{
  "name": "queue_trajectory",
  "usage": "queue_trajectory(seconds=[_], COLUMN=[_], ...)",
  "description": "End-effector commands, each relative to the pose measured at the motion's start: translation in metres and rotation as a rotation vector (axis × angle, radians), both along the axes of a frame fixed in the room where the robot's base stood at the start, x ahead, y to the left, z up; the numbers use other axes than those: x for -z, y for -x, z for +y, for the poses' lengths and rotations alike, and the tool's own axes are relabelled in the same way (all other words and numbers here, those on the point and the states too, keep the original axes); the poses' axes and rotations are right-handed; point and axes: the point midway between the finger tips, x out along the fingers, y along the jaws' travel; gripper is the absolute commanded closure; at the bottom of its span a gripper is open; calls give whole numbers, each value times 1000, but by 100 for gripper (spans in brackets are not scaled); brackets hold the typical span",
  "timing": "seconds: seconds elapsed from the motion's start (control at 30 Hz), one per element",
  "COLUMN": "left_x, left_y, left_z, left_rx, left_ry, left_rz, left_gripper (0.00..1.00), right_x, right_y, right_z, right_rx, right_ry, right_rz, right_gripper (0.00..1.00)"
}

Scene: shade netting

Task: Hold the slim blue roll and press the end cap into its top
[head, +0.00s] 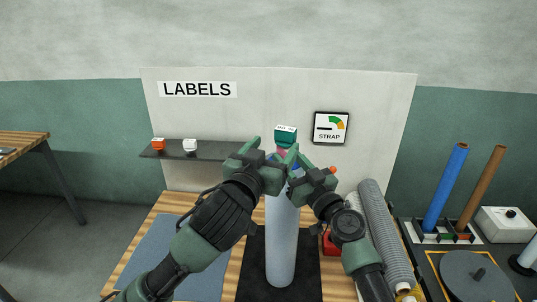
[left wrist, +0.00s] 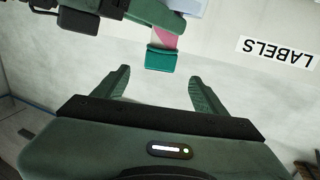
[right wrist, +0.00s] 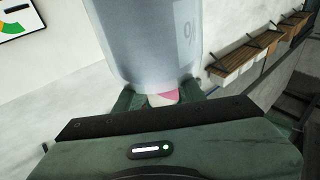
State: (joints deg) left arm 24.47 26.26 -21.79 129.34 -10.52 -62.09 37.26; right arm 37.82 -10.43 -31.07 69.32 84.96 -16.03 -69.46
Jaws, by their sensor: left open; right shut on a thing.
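A tall pale blue-grey roll (head: 281,245) stands upright on a black mat. The arms hide the roll's top.
A shelf (head: 213,151) holds an orange and a white small piece. A brown tube (head: 482,189) stands by the blue one. A ribbed grey roll (head: 382,228) lies beside the black mat (head: 252,268). A blue-grey mat (head: 165,258) at left is clear.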

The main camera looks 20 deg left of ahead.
Motion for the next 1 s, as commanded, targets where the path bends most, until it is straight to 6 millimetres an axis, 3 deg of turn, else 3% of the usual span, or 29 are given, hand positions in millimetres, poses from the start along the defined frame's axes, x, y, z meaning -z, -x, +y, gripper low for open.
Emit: queue_trajectory(seconds=[0.2, 0.57, 0.6, 0.67, 1.0], left_x=[1, 0, 0, 0, 0], left_y=[28, 32, 32, 32, 32], left_z=[0, 0, 0, 0, 0], left_rx=[1, 0, 0, 0, 0], left_ry=[1, 0, 0, 0, 0], left_rz=[2, 1, 1, 1, 1], left_gripper=[28, 28, 28, 28, 28], right_x=[-1, -1, -1, -1, 0], right_y=[0, 0, 0, 0, 1], right_z=[0, 0, 0, 0, -1], right_rx=[1, 2, 2, 2, 0], right_ry=[2, 1, 1, 1, 1], right_rz=[-2, -3, -3, -3, -1], right_gripper=[100, 100, 50, 36, 36])
